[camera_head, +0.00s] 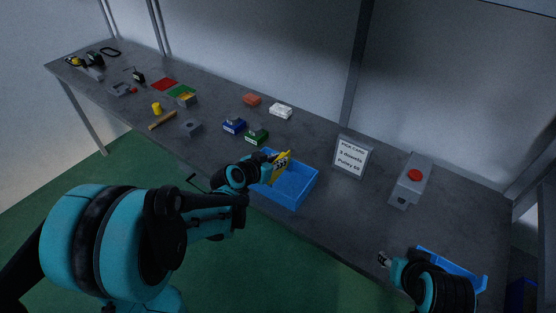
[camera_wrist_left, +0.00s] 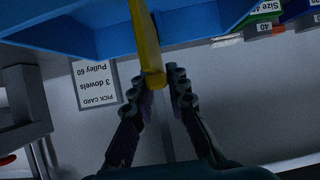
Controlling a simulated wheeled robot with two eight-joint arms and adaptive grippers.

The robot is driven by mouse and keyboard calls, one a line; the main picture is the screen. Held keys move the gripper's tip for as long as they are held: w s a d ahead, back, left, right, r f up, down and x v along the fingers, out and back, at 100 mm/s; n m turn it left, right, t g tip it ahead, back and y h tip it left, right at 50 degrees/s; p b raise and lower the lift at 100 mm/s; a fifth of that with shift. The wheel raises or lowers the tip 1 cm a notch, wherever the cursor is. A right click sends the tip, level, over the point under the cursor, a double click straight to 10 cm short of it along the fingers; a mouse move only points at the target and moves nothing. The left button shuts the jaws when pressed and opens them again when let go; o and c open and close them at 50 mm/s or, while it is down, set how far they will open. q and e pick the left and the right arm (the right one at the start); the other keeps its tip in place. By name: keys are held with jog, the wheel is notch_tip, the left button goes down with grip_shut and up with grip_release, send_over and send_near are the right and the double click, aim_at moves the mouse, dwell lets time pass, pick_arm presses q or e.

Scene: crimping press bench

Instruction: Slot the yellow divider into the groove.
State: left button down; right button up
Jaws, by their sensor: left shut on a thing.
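The yellow divider (camera_head: 282,163) is held in my left gripper (camera_head: 266,166) over the blue tray (camera_head: 299,198) in the middle of the bench. It shows a striped, dark-marked face in the head view. In the left wrist view the divider (camera_wrist_left: 146,38) is a thin yellow bar seen nearly edge-on, its near end between the fingertips (camera_wrist_left: 157,85), with the blue tray (camera_wrist_left: 90,40) beyond. I cannot tell whether it touches the tray, and I cannot make out the groove. My right gripper (camera_head: 385,259) is at the front right, too small to read.
A second blue tray (camera_head: 477,279) is partly hidden by my right arm. The pick card (camera_head: 351,157) and a grey box with a red button (camera_head: 409,187) stand behind. Blue (camera_head: 233,126) and green (camera_head: 256,137) blocks lie left of the tray. Bench between card and wall is clear.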

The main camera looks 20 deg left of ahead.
pick_arm(q)
jog(key=shift+f+b, duration=1.25)
jog(key=shift+f, duration=0.15)
jog(key=c, duration=1.4)
grip_release()
jog(key=shift+s, duration=0.1)
jog(key=v, duration=1.2)
